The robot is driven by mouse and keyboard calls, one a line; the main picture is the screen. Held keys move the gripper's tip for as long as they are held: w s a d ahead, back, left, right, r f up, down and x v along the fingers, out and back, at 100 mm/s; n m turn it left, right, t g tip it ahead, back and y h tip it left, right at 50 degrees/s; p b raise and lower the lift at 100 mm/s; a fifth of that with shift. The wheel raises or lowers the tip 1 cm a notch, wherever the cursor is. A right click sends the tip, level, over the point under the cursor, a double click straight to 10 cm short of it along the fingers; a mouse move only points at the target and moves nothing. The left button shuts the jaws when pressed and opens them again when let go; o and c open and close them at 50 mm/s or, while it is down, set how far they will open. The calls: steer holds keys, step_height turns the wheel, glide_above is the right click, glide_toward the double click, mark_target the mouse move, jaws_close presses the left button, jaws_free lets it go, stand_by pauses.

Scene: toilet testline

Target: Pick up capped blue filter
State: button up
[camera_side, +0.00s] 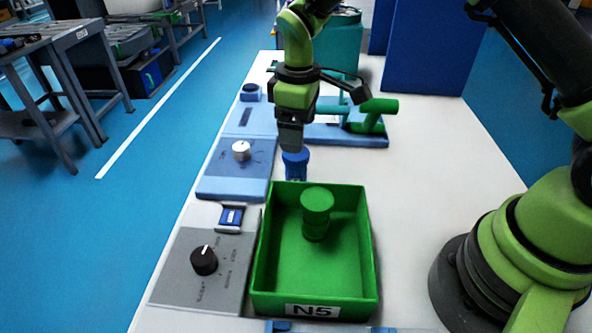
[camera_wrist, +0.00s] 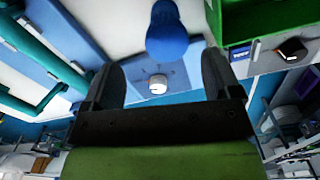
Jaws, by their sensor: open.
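The blue filter (camera_side: 295,162) stands upright on the white table, just behind the green bin. In the side view my gripper (camera_side: 291,146) is directly over it, and its fingers hide part of the filter's top. In the wrist view the blue filter (camera_wrist: 167,35) shows as a rounded blue shape just beyond the fingertips. My gripper (camera_wrist: 161,60) is open there, with a finger on each side and nothing held between them. I cannot tell whether the fingertips touch the filter.
A green bin (camera_side: 262,255) labelled N5 holds a green filter-like piece (camera_side: 316,205). Left of it are a grey panel with a black knob (camera_side: 204,260) and a blue panel with a white knob (camera_side: 241,150). Green pipework (camera_side: 372,118) stands behind.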

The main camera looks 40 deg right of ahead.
mark_target(296, 172)
steer(key=f, duration=0.6)
steer(key=shift+s+a, duration=0.1)
steer(key=shift+a, duration=0.3)
steer(key=shift+c, duration=0.3)
steer(key=shift+r, duration=0.1)
steer(key=c, duration=1)
